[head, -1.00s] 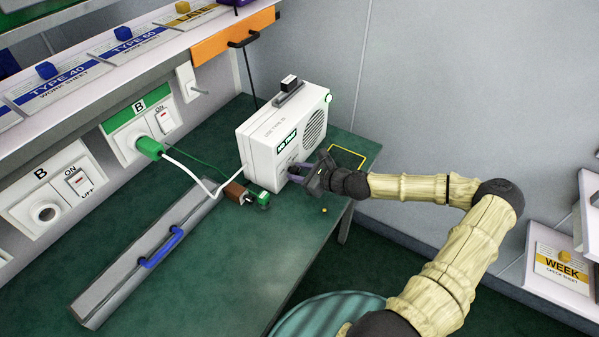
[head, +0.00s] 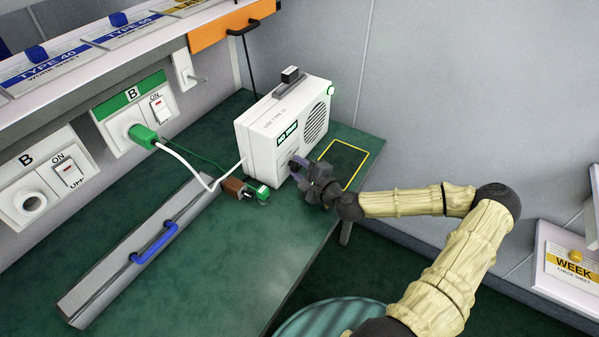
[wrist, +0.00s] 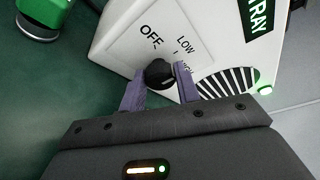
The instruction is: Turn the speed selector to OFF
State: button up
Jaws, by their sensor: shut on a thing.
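The white machine (head: 262,150) stands on the green bench with its front face toward my gripper. Its black speed selector knob (wrist: 158,74) sits among the printed words OFF, LOW and a partly hidden HIGH in the wrist view. My gripper (wrist: 161,84) has its two purple fingers on either side of the knob and is shut on it. The OFF label (wrist: 150,37) lies above and slightly left of the knob in that view. I cannot make out clearly where the knob's pointer aims. In the head view, my gripper (head: 298,166) hides most of the selector.
A green connector (head: 262,192) and a brown block (head: 235,187) lie beside the machine. A white cable runs to the green plug (head: 142,136) in the wall socket. A grey bar with a blue handle (head: 155,243) lies at left. A yellow outline (head: 352,160) marks bare bench at right.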

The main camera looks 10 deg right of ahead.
jog(key=shift+s+a+f+n+t+b, duration=0.15)
jog(key=shift+n+t+b, duration=0.25)
jog(key=shift+n+b, duration=0.5)
jog(key=shift+w+d+f+n+t+b, duration=0.1)
jog(key=shift+n+t+b, duration=0.3)
jog(key=shift+n+b, duration=0.45)
jog(key=shift+n, duration=0.25)
jog(key=o, duration=1)
jog(key=shift+r, duration=0.1)
